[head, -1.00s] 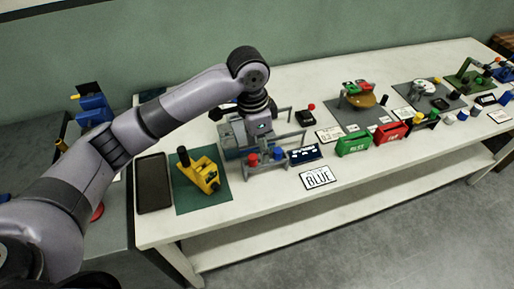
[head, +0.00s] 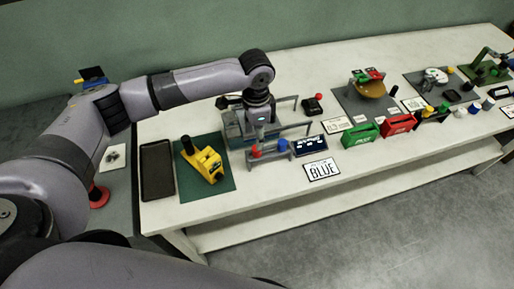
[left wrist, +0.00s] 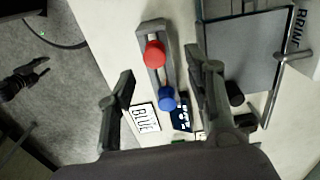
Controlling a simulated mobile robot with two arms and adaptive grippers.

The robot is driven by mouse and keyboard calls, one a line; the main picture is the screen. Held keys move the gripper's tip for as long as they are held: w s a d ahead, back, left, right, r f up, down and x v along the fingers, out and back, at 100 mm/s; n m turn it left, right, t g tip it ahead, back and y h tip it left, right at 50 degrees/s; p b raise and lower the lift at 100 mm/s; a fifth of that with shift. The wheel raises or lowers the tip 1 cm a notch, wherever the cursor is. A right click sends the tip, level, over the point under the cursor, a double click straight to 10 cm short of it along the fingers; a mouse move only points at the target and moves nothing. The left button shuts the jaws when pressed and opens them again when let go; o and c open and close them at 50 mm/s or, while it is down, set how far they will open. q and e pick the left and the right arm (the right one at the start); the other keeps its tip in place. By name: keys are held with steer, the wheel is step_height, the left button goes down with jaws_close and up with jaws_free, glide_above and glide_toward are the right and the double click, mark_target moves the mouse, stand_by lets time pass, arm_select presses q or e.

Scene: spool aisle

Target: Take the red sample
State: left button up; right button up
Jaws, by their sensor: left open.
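The red sample (head: 255,151) is a round red piece on the left end of a grey rack (head: 270,154) on the bench. The blue sample (head: 283,145) stands at the other end. In the left wrist view the red sample (left wrist: 154,53) shows between the fingers, with the blue sample (left wrist: 167,98) below it. My left gripper (left wrist: 158,66) is open and empty, its fingers apart on either side of the rack. In the head view my left wrist is just behind the rack and the fingers are hard to make out. A dark two-pronged shape (left wrist: 27,76), apparently my right gripper, is over the floor.
A white sign reading BLUE (head: 322,169) and a dark display (head: 311,145) are by the rack. A yellow device (head: 208,163) on a green mat and a black tray (head: 157,171) are left. Green (head: 360,136) and red boxes (head: 399,124) stand right.

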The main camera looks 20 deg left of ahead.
mark_target(257, 155)
arm_select(q)
steer(key=shift+s+f, duration=0.1)
steer(key=shift+f, duration=0.1)
steer(key=shift+f+p, duration=0.25)
steer(key=shift+p, duration=0.05)
steer(key=f, duration=0.1)
steer(key=f+p, duration=0.1)
steer(key=f, duration=0.1)
steer(key=shift+s+d+f, duration=0.2)
steer(key=shift+s+f, duration=0.05)
steer(key=shift+f, duration=0.6)
arm_select(e)
steer(key=shift+w+r, duration=0.2)
steer(key=shift+r, duration=0.95)
arm_select(q)
steer(key=c, duration=1.1)
